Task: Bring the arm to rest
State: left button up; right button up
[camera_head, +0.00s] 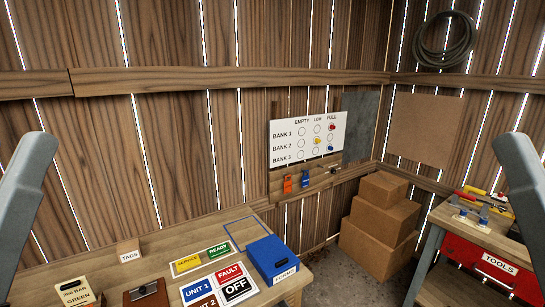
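The bench holds a blue box (272,257), READY (219,250) and OFF (236,289) plates, and a TAGS block (129,251). A white bank board (307,139) hangs on the wall. Cardboard boxes (379,223) are stacked between bench and cabinet.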

notch_tip(320, 180, up, 32)
jog(key=p, duration=2.9)
notch_tip(320, 180, down, 57)
jog(key=b, duration=5.6)
jog(key=shift+r, duration=0.2)
jog(key=shift+b, duration=0.3)
